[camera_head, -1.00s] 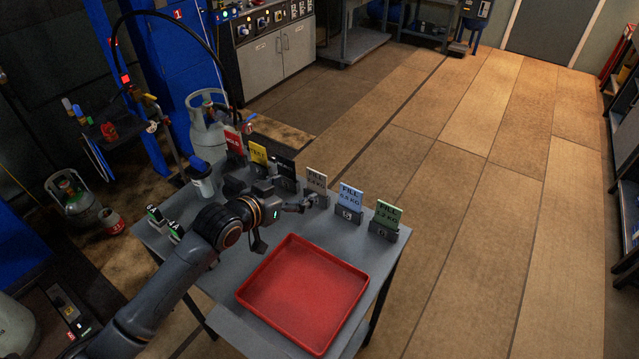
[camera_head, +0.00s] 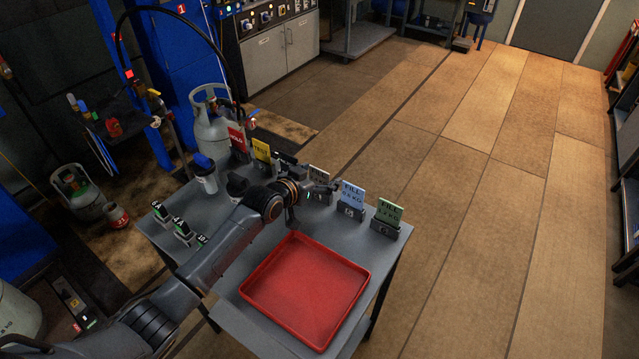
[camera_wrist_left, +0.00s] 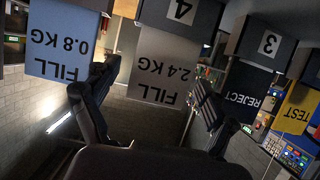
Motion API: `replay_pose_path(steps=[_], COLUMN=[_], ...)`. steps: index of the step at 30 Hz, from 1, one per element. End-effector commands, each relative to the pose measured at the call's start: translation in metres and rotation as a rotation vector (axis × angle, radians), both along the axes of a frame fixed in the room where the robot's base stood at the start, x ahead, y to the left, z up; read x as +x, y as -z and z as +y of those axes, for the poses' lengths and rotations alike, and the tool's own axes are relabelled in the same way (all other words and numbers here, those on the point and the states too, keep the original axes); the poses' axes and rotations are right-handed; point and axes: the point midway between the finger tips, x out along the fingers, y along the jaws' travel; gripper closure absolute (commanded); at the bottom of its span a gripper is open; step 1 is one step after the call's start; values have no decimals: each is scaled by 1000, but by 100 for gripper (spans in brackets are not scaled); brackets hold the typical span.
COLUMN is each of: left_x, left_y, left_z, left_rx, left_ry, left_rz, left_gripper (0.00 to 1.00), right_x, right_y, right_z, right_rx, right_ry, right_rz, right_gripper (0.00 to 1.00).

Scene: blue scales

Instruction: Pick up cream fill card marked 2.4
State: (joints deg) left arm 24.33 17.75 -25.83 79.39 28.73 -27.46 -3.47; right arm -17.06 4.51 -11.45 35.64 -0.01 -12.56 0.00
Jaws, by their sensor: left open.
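The cream fill card marked 2.4 (camera_wrist_left: 163,66) stands upright in its dark holder marked 4 (camera_wrist_left: 180,14), inverted in the left wrist view. In the head view the cream card (camera_head: 319,175) stands in the row along the table's far edge, its lower part covered by my gripper. My left gripper (camera_head: 326,188) is at this card. In the left wrist view the open fingers of my left gripper (camera_wrist_left: 155,76) are on either side of the card, with gaps visible; contact is not seen. My right gripper is not in view.
A blue 0.8 kg card (camera_wrist_left: 60,40) is next to it, and a black reject card (camera_wrist_left: 245,92) is on the other side. A green card (camera_head: 389,212), yellow card (camera_head: 261,150) and red card (camera_head: 237,138) share the row. An empty red tray (camera_head: 305,290) lies in front.

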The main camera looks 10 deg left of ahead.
Motion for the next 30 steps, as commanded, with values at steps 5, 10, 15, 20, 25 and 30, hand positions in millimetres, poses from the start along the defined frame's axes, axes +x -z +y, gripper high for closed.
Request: replay_pose_path(steps=[5, 10, 15, 20, 25, 30], left_x=[1, 1, 1, 1, 1, 1], left_y=[1, 1, 1, 1, -3, -29], left_z=[-1, -1, -1, 0, 0, 0], left_rx=[0, 0, 0, 0, 0, -1], left_ry=[1, 1, 0, 0, 0, 1], left_rz=[0, 0, 0, 0, -1, -6], left_gripper=[15, 33, 67, 67, 67, 67], right_x=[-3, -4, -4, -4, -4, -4], right_y=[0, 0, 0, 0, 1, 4], right_z=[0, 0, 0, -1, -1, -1], right_rx=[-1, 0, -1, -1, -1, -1], right_ry=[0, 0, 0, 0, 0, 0], right_rz=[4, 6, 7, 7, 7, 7], right_gripper=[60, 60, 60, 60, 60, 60])
